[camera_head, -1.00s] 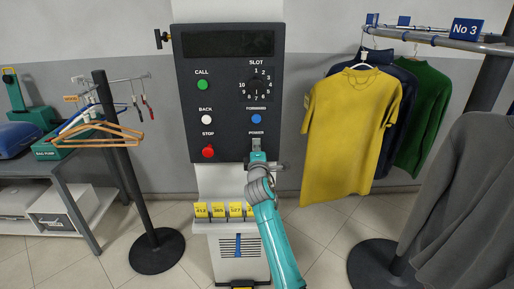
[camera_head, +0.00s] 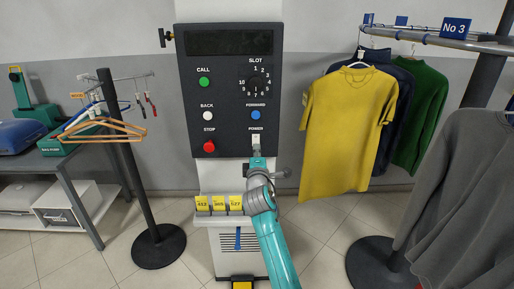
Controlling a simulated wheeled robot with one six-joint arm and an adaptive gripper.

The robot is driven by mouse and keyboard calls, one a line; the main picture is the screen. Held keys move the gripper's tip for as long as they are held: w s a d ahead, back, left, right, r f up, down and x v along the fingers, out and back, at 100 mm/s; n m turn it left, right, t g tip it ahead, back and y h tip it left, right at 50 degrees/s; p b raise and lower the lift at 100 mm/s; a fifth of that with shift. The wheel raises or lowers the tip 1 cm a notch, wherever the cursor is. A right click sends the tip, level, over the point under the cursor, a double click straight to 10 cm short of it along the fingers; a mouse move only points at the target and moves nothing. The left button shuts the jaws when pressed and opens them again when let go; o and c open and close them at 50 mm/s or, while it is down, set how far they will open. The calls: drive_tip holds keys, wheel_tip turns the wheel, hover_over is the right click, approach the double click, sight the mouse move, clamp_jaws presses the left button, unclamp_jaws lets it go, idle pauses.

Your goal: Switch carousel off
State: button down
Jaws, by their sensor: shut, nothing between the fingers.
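The carousel control panel (camera_head: 227,110) is a dark upright board with a blank display (camera_head: 228,43). The POWER switch (camera_head: 256,139) is a small pale switch at the panel's lower right, under the blue FORWARD button (camera_head: 256,115). My gripper (camera_head: 257,159) is shut and empty, with its tip at the lower end of the switch. It covers the panel's edge there. I cannot tell whether the tip touches the switch or which way the switch is set. The red STOP button (camera_head: 209,146) is to the left of the switch.
A green CALL button (camera_head: 204,82), white BACK button (camera_head: 208,115) and SLOT dial (camera_head: 259,82) share the panel. Yellow numbered tags (camera_head: 218,202) stand below. A yellow shirt (camera_head: 346,130) hangs at right, and a hanger stand (camera_head: 135,170) is at left.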

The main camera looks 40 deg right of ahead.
drive_tip(key=s+a, duration=0.2)
drive_tip(key=s, duration=0.1)
drive_tip(key=s+a, duration=0.1)
drive_tip(key=shift+s+a+r, duration=0.1)
drive_tip(key=shift+s+r, duration=0.3)
drive_tip(key=shift+f, duration=0.1)
drive_tip(key=s+a+f+m+y, duration=0.2)
drive_tip(key=s+a+f+y, duration=0.2)
drive_tip(key=s+a+f, duration=0.6)
drive_tip(key=s+a+f+m+y, duration=0.1)
drive_tip(key=s+a+f+y, duration=0.2)
drive_tip(key=s+a+f, duration=0.75)
drive_tip(key=s+a+m+y, duration=0.1)
drive_tip(key=s+m, duration=0.1)
drive_tip(key=s, duration=0.9)
drive_tip(key=s+a+r+m+y, duration=0.1)
drive_tip(key=s+m, duration=0.2)
drive_tip(key=s, duration=0.9)
drive_tip(key=s+a+r+m+g+y, duration=0.1)
drive_tip(key=s+m, duration=0.2)
drive_tip(key=s, duration=0.8)
drive_tip(key=shift+s+a+y, duration=0.2)
drive_tip(key=shift+y, duration=0.2)
